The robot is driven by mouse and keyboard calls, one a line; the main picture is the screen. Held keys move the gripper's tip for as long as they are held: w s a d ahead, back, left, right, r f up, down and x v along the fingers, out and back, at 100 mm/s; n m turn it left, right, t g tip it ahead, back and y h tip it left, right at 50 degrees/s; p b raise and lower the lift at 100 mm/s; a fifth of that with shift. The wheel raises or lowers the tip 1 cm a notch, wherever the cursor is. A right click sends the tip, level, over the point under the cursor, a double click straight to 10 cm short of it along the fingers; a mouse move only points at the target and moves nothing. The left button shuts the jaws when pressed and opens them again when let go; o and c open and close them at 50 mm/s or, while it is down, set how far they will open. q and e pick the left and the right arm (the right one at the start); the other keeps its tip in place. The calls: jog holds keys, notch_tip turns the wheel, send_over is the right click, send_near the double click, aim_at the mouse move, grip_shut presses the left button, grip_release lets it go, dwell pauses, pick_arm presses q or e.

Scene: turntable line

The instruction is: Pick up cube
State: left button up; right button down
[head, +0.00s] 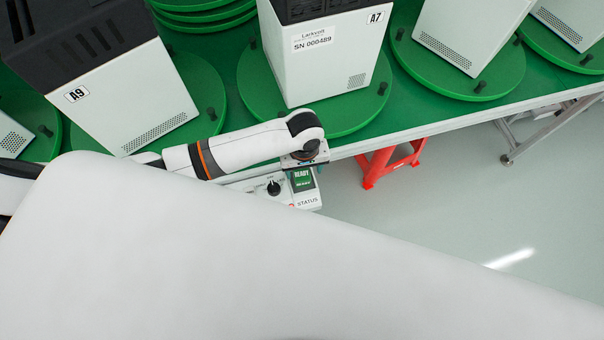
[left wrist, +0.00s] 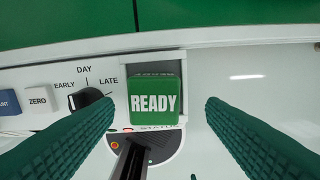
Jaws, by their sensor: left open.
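A green cube (left wrist: 155,88) with READY on its face sits on the white panel in the left wrist view, above the partly hidden STATUS lettering. It also shows in the head view as a small green READY face (head: 303,183), close below my left gripper (head: 303,165). In the left wrist view the two green ridged fingers of my left gripper (left wrist: 160,106) are apart, one on each side of the cube, with clear gaps. Nothing is between them but the view of the cube and panel. My right gripper is not in view.
A black knob (left wrist: 88,99) with DAY, EARLY and LATE marks is left of the cube. White machines A7 (head: 330,60) and A9 (head: 130,100) stand behind on green turntables. A red stool (head: 385,165) is right.

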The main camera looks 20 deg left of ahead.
aim_at(302, 173)
pick_arm(q)
jog(key=shift+a+f, duration=0.15)
jog(key=shift+f, duration=0.85)
jog(key=shift+a+f, duration=0.15)
jog(key=shift+f, duration=0.8)
jog(key=c, duration=1.1)
jog(key=shift+r, duration=0.1)
